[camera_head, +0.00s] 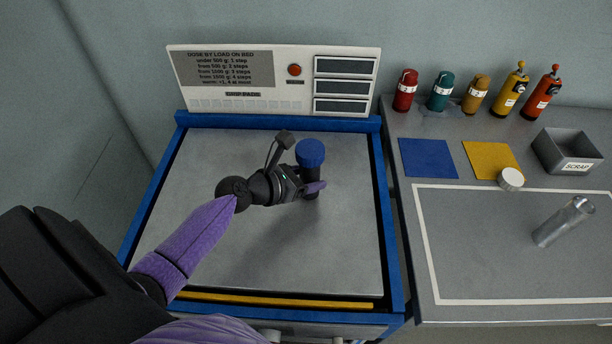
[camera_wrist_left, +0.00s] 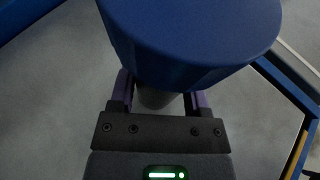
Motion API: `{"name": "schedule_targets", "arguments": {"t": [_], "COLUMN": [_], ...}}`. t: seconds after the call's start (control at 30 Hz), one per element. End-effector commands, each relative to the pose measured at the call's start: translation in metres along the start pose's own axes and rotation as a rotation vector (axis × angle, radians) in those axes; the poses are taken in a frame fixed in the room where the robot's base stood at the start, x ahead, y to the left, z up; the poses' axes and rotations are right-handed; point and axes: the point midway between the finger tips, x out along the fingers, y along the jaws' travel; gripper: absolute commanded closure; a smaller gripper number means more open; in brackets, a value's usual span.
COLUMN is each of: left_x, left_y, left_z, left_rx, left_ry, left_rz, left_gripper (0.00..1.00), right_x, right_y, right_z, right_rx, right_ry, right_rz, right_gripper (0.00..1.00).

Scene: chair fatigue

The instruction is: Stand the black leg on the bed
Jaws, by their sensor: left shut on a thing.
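The black leg (camera_head: 311,188) is upright over the grey bed (camera_head: 260,240), with a wide blue cap (camera_head: 310,152) on top. My left gripper (camera_head: 313,187) is shut on the leg's body below the cap. In the left wrist view the blue cap (camera_wrist_left: 190,40) fills the top, and the left gripper's fingers (camera_wrist_left: 160,98) close on the shaft beneath it. The leg's lower end is partly hidden by the gripper, so I cannot tell whether it touches the bed. My right gripper is not in view.
A panel (camera_head: 275,80) with a red button stands behind the bed. The bed has a blue frame (camera_head: 389,230). On the right bench are several coloured bottles (camera_head: 441,91), blue (camera_head: 427,158) and yellow (camera_head: 490,160) pads, a white cap (camera_head: 511,179), a scrap bin (camera_head: 567,152) and a metal cylinder (camera_head: 564,221).

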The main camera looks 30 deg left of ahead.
Motion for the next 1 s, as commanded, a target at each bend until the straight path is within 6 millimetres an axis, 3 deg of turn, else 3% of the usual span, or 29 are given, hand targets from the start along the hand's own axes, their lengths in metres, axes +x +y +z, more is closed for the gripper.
{"name": "schedule_targets", "arguments": {"t": [0.03, 0.37, 0.4, 0.53, 0.87, 1.0], "left_x": [0.006, 0.006, 0.005, 0.005, 0.003, -0.023], "left_y": [0.000, 0.000, 0.000, 0.000, 0.000, 0.000], "left_z": [-0.015, -0.013, -0.013, -0.012, -0.008, -0.007], "left_rx": [-0.001, -0.001, 0.000, 0.000, 0.002, 0.001], "left_ry": [0.003, 0.000, 0.001, 0.001, 0.000, 0.003], "left_rz": [0.000, 0.001, 0.000, 0.000, 0.000, 0.000], "left_gripper": [1.00, 1.00, 0.33, 0.05, 0.04, 0.04], "right_x": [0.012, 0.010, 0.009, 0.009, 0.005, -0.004], "right_y": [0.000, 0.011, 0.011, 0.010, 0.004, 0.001], "right_z": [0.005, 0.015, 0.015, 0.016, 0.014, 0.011], "right_rx": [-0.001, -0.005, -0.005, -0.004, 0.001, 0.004], "right_ry": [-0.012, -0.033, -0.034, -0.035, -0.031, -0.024], "right_rz": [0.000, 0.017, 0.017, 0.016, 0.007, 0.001], "right_gripper": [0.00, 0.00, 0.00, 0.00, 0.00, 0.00]}}
